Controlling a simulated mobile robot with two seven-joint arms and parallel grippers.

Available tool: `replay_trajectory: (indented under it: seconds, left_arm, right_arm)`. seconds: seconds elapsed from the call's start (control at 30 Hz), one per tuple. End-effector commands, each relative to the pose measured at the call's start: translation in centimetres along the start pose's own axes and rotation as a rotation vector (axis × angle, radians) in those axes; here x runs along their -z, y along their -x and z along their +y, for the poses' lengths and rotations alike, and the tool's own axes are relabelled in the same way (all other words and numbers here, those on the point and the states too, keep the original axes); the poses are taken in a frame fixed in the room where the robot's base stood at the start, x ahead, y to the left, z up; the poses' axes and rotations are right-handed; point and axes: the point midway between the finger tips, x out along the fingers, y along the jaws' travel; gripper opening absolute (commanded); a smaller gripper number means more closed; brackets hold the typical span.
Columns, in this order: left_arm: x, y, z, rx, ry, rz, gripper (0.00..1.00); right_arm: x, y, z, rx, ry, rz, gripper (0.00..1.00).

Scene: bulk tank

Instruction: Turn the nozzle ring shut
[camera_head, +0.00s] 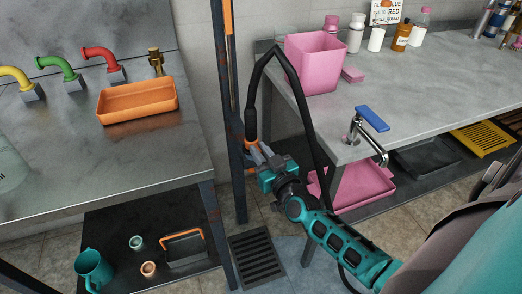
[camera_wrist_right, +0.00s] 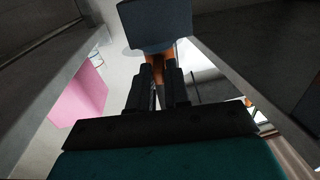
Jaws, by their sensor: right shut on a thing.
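A black hose (camera_head: 285,52) arches down to an orange nozzle (camera_head: 251,124) beside a dark upright post. My right gripper (camera_head: 258,152) is at the nozzle's lower end, shut on it. In the right wrist view the fingers (camera_wrist_right: 158,84) close around an orange part (camera_wrist_right: 156,62), which I take for the nozzle ring. A dark blue-grey block (camera_wrist_right: 155,24) sits just beyond it. The fingers hide part of the ring, and I cannot tell its turn angle. My left gripper is not in view.
The left bench holds an orange tray (camera_head: 139,112) and coloured taps. The right bench holds a pink bucket (camera_head: 314,64), several bottles and a blue-handled tap (camera_head: 371,119). A pink tray (camera_head: 352,188) is below. A floor grate (camera_head: 257,258) lies between the benches.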

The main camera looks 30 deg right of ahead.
Motion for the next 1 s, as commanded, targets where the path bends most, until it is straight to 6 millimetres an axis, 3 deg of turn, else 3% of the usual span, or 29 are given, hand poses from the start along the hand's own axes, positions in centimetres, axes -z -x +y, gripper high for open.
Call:
replay_trajectory:
  seconds: [0.13,0.73,0.77,0.93,1.0]
  left_arm:
    - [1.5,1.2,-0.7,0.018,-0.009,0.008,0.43]
    - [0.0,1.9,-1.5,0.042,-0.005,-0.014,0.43]
    - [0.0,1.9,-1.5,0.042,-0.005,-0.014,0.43]
    - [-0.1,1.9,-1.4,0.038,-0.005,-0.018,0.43]
    - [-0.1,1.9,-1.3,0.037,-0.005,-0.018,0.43]
  right_arm:
    - [0.6,0.0,-0.4,-0.073,-0.006,-0.003,0.00]
    - [0.1,-0.1,-0.9,-0.166,0.001,0.000,0.00]
    - [0.1,-0.1,-0.9,-0.166,0.001,0.000,0.20]
    - [0.1,-0.1,-0.9,-0.166,0.000,-0.001,0.36]
    - [0.1,-0.1,-0.9,-0.165,0.000,-0.001,0.38]
